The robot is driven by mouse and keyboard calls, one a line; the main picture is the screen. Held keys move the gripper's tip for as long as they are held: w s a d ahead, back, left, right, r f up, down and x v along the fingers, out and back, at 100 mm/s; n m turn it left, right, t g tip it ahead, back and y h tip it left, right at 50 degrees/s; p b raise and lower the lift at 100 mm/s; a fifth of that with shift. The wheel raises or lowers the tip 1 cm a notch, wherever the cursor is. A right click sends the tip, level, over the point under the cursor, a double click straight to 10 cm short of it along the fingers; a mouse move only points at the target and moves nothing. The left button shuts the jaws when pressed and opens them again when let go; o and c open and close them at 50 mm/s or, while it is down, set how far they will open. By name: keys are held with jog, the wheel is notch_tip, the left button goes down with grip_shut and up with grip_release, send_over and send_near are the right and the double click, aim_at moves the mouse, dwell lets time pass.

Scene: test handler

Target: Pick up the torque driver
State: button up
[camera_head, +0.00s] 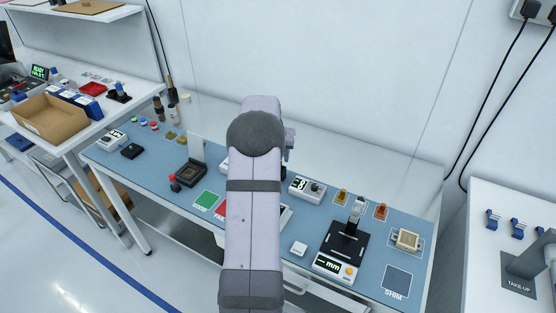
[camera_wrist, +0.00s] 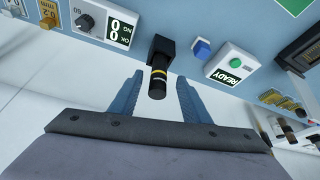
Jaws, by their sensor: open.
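My gripper (camera_wrist: 159,77) is open, with one blue finger on each side of the handle. Small gaps show between the handle and both fingers. I cannot tell how deep the handle sits between them. In the head view my arm hides the gripper and this handle.
Beside the black block are a blue block (camera_wrist: 201,47), a READY box (camera_wrist: 230,63) and a counter box with a knob (camera_wrist: 98,22). The blue bench mat (camera_head: 140,165) also bears a black socket (camera_head: 190,174) and a gauge stand (camera_head: 346,243).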

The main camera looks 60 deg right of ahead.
jog(key=shift+p+x, duration=0.9)
jog(key=shift+x, duration=1.1)
jog(key=shift+s, duration=0.1)
grip_shut()
